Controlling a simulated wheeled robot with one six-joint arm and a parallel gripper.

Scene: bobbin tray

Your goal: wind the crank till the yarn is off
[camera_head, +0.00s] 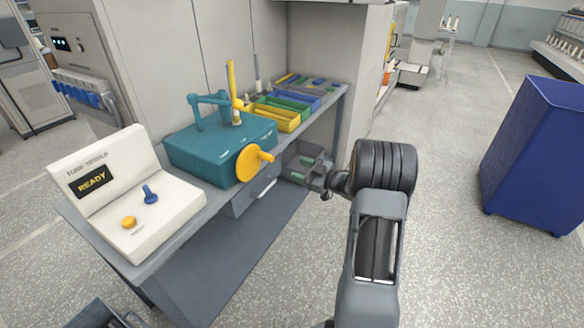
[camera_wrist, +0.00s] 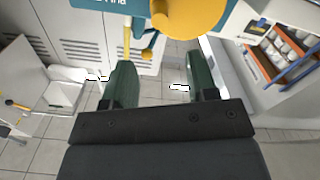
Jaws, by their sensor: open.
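A teal winding box (camera_head: 222,150) sits on the grey bench. Its orange crank disc (camera_head: 250,164) is on the side facing my arm, with a peg handle (camera_head: 266,156) sticking out to the right. A yellow upright rod (camera_head: 232,80) stands on top beside a teal bracket (camera_head: 208,99); I cannot make out how much yarn is on it. My gripper (camera_head: 302,164) is open and empty, to the right of the crank and apart from it. In the wrist view my gripper's green fingers (camera_wrist: 162,78) are spread, with the orange crank (camera_wrist: 188,14) beyond them at the top.
Yellow, green and blue trays (camera_head: 280,117) sit behind the box. A drawer handle (camera_head: 264,188) is below. A blue bin (camera_head: 535,155) stands right; floor between is clear.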

